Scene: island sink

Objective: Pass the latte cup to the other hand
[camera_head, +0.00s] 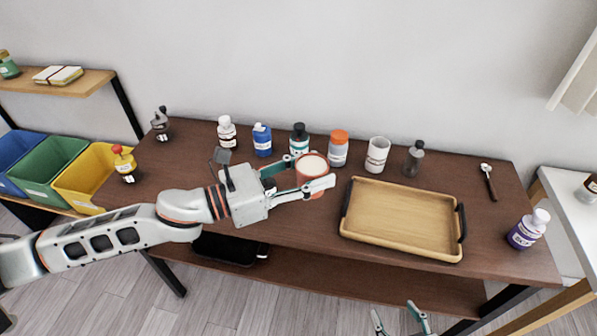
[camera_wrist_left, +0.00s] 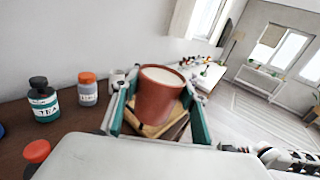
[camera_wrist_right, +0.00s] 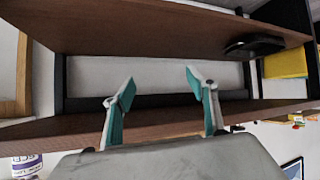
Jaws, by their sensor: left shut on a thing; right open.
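The latte cup (camera_head: 311,168) is reddish-brown with a pale, creamy top. My left gripper (camera_head: 312,175) is shut on it and holds it upright, in front of the row of bottles. In the left wrist view the cup (camera_wrist_left: 158,98) sits between the two teal fingers. My right gripper (camera_head: 402,318) is at the bottom edge of the head view, in front of the table and apart from the cup. In the right wrist view its fingers (camera_wrist_right: 161,105) are wide apart with nothing between them.
A wooden tray (camera_head: 400,215) with dark handles lies empty on the brown table (camera_head: 290,230). Several bottles, a white cup (camera_head: 377,154) and an orange-lidded jar (camera_head: 339,148) line the back. A purple bottle (camera_head: 528,229) and spoon (camera_head: 489,182) are at the right. Coloured bins (camera_head: 90,175) stand left.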

